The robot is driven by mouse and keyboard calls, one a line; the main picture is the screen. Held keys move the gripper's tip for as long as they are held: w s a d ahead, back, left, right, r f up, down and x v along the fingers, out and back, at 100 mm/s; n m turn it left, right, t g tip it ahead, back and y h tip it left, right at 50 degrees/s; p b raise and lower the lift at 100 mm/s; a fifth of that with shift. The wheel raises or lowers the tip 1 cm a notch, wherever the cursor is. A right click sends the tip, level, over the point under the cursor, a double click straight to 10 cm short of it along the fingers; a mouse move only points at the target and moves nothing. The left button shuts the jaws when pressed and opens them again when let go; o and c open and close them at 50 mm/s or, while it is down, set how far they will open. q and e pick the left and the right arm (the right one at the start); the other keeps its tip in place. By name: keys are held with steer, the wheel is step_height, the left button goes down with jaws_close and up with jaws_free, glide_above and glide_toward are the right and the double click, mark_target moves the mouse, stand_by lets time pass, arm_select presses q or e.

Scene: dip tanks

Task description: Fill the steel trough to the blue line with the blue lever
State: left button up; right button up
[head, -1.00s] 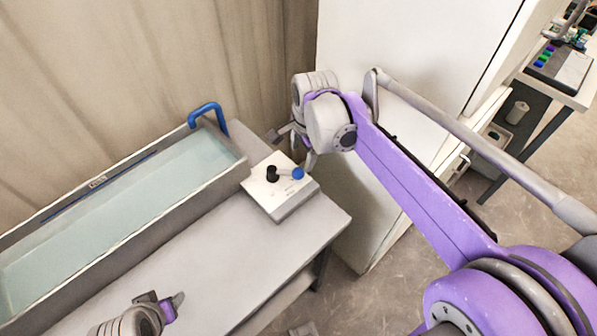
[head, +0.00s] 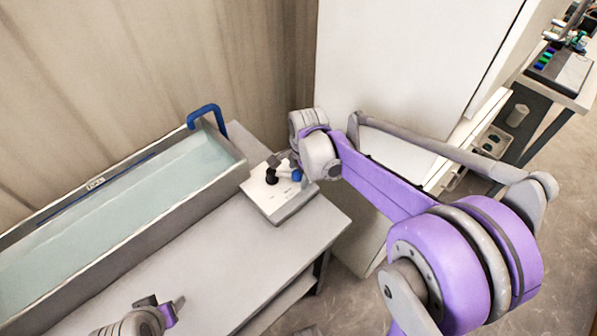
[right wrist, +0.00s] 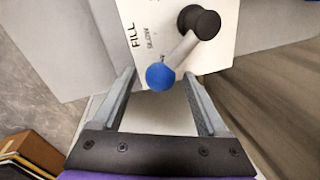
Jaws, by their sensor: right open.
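The steel trough (head: 190,190) stands at the left with pale water (head: 130,205) in it. The blue line (head: 85,193) on its far inner wall shows above the water. A blue pipe (head: 207,112) curves over its far end. The blue lever (right wrist: 160,76) sits on a white control box (head: 277,205): black hub, grey rod, blue ball knob. My right gripper (head: 291,166) is open at the lever; in the right wrist view the ball lies between its fingertips (right wrist: 159,84), with no clear contact. My left gripper (head: 168,308) is low over the bench; its jaw opening is unclear.
The grey bench (head: 235,250) is clear in front of the box. A white cabinet (head: 400,70) stands close behind my right arm. Words including FILL (right wrist: 134,35) mark the box top. A far table (head: 560,75) holds small items.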

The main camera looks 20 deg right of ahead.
jaws_close()
stand_by(1.3)
